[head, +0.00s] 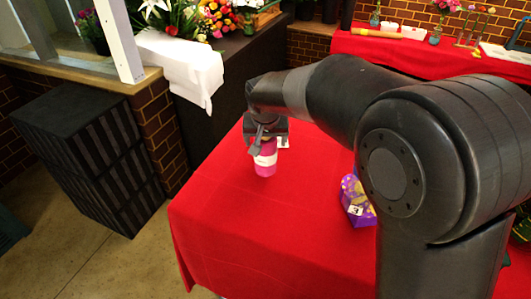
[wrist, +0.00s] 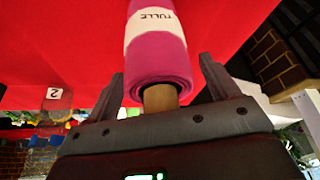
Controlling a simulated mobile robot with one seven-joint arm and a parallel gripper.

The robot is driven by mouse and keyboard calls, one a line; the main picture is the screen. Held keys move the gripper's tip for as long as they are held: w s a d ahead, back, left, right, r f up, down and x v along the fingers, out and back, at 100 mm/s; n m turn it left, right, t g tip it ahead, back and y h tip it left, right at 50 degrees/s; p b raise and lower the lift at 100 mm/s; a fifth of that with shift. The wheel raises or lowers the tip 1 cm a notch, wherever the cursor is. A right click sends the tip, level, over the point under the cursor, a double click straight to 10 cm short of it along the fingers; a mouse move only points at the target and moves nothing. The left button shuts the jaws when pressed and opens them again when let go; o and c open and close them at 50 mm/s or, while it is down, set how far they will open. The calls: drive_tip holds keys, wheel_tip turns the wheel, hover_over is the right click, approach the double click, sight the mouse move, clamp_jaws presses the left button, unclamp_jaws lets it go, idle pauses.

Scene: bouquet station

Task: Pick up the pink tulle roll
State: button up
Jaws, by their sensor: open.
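The pink tulle roll (head: 265,160) stands upright on the red-covered table in the head view, with a white band around its middle. In the wrist view the roll (wrist: 158,55) shows its "TULLE" label and a brown cardboard core at its end. My gripper (head: 262,140) is above and around the top of the roll. In the wrist view my gripper (wrist: 158,85) is open, with one finger on each side of the roll and a gap visible on both sides. The roll's top is partly hidden by my gripper in the head view.
A purple box (head: 358,200) with a number tag sits on the red tablecloth (head: 235,230) to the right, close to my arm. The cloth's front part is clear. A dark cabinet with a white cloth (head: 185,62) and flowers stands behind left. Another red table (head: 400,52) is at the back.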

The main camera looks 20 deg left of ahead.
drive_tip(key=shift+c, duration=0.4)
drive_tip(key=c, duration=1)
